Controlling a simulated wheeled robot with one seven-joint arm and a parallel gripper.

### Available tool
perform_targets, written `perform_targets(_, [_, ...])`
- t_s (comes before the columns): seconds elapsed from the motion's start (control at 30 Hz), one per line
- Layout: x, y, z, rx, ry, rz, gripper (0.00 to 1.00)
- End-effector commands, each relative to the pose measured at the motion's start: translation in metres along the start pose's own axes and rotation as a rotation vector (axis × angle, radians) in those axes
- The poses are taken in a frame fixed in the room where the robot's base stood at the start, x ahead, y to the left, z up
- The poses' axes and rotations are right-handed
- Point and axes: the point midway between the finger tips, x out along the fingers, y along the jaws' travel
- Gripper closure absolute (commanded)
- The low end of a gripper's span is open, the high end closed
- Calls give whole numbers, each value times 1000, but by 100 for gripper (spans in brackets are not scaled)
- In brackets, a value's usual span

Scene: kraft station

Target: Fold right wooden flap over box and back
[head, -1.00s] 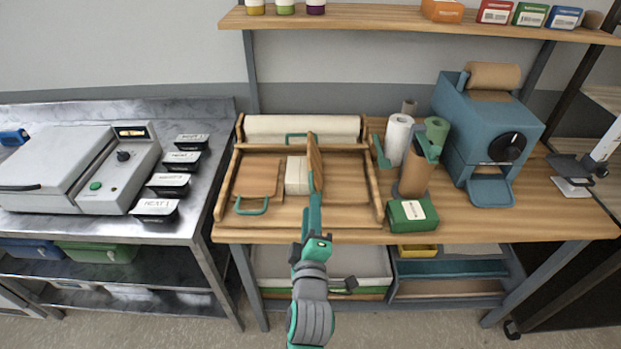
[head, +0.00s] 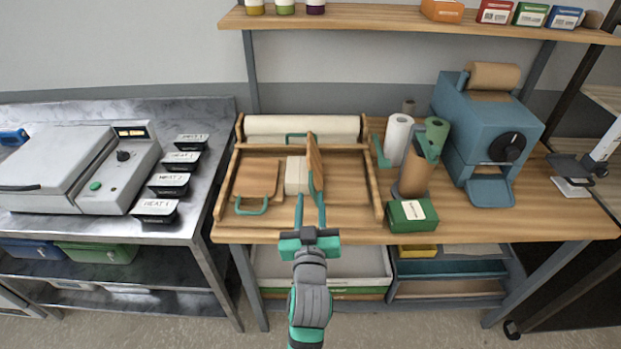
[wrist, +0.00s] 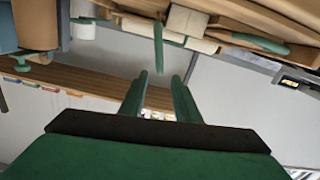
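The right wooden flap (head: 315,163) stands nearly upright, seen almost edge-on, along the right side of the pale box (head: 296,174). The box also shows in the wrist view (wrist: 187,21). The left wooden flap (head: 257,177) lies flat left of the box, its green handle toward the front. My gripper (head: 311,198) is at the tray's front, just before the upright flap, with its two fingers apart. In the wrist view a green handle (wrist: 158,45) shows edge-on ahead of the gap between the fingers. I see nothing clamped between them.
The wooden tray (head: 378,200) has raised side rails and a white roll (head: 302,128) along its back. A green carton (head: 412,215), standing rolls (head: 398,140) and a blue dispenser (head: 490,130) are to the right. Black containers (head: 155,208) line the left counter.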

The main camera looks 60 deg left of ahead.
Motion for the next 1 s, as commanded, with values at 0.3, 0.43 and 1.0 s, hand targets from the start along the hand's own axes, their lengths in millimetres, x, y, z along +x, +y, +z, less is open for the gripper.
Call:
perform_targets(0.3, [50, 0, -1, -4, 1, 0, 71])
perform_targets(0.43, [67, 1, 0, -3, 0, 0, 71])
perform_targets(1.0, [88, -1, 0, -2, 0, -1, 71])
